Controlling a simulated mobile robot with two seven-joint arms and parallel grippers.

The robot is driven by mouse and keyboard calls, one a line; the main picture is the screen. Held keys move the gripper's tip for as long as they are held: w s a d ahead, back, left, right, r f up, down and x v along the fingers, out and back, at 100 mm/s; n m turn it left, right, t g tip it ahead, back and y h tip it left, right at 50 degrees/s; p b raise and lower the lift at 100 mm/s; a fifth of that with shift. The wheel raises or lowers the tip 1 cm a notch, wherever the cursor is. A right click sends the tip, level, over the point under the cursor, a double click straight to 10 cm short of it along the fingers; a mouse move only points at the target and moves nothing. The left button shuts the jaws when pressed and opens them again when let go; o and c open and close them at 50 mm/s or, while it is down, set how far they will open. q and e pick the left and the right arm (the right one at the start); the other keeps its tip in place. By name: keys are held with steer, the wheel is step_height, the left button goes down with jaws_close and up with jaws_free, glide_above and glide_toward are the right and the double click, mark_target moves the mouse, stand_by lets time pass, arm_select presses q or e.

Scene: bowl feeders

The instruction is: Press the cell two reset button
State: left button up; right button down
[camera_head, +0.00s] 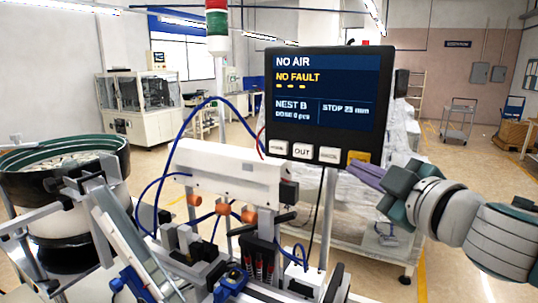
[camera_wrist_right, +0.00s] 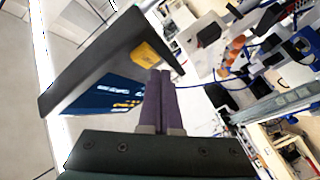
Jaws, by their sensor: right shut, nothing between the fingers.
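A black control panel (camera_head: 325,85) has a blue screen reading NO AIR, NO FAULT, NEST B, DOSE 0 pcs and STOP 23 mm. Under the screen are white keys, one marked OUT (camera_head: 302,151), and a yellow button (camera_head: 358,156) at the lower right corner. My right gripper (camera_head: 357,167) is shut and empty, its purple fingertips at the panel's lower right corner by the yellow button. In the wrist view the shut fingertips (camera_wrist_right: 159,73) are close to the yellow button (camera_wrist_right: 146,54); I cannot tell whether they touch it. My left gripper is not in view.
A bowl feeder (camera_head: 65,175) with a dark green rim stands at the left. A white machine frame (camera_head: 225,170) with blue hoses and orange knobs is below and left of the panel. A wrapped load stands behind the panel. Open floor lies at the right.

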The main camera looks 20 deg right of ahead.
steer(key=shift+s+a+p, duration=0.4)
steer(key=shift+s+a, duration=1.25)
steer(key=shift+a, duration=0.25)
step_height(320, 180, up, 6)
steer(key=s+a+p, duration=0.2)
steer(key=p, duration=0.4)
steer(key=shift+a, duration=0.15)
